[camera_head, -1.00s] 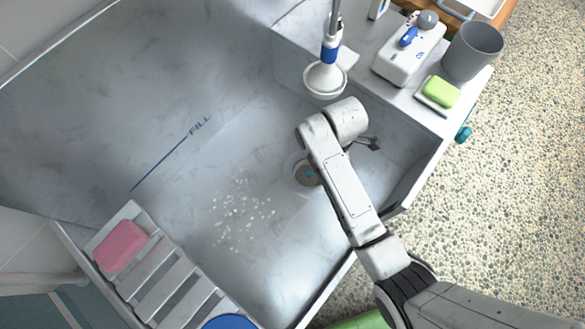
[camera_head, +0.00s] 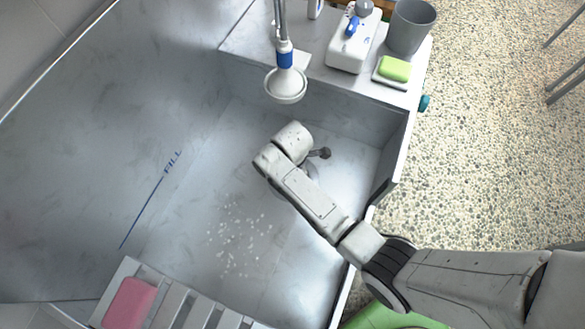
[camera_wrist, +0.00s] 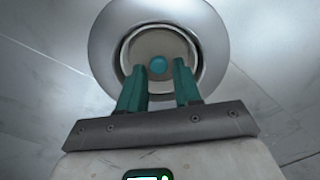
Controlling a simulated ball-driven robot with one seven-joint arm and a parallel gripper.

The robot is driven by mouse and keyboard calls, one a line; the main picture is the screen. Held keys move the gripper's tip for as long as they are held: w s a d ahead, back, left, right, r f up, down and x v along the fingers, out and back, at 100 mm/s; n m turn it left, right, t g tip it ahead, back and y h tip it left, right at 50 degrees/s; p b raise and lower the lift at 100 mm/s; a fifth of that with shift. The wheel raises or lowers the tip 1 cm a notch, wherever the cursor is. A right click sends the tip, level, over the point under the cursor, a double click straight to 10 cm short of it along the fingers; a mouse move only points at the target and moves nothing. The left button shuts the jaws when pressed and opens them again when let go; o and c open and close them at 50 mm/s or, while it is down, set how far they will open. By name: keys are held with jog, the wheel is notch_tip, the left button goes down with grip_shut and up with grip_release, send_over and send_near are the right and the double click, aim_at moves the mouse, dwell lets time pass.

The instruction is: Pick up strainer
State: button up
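The strainer (camera_wrist: 158,66) shows in the wrist view as a round pale cup with a teal knob in its middle, seated in the metal ring of the drain (camera_wrist: 215,45). My gripper (camera_wrist: 160,65) is open. Its two green fingers point at the strainer, with the knob in view between the fingertips. I cannot tell how much height is left between the fingertips and the knob. In the head view my arm reaches down into the metal tub (camera_head: 205,200) and hides the strainer and the fingers.
A shower head (camera_head: 286,85) hangs above the tub near my arm. A small dark fitting (camera_head: 321,153) shows beside the arm. The back ledge holds a white dispenser (camera_head: 350,45), grey cup (camera_head: 408,28) and green soap (camera_head: 395,69). A slatted rack with pink soap (camera_head: 129,303) is at lower left.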

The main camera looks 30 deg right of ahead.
jog(key=shift+d+f, duration=0.1)
jog(key=shift+f, duration=1.7)
jog(key=shift+c, duration=0.4)
grip_shut()
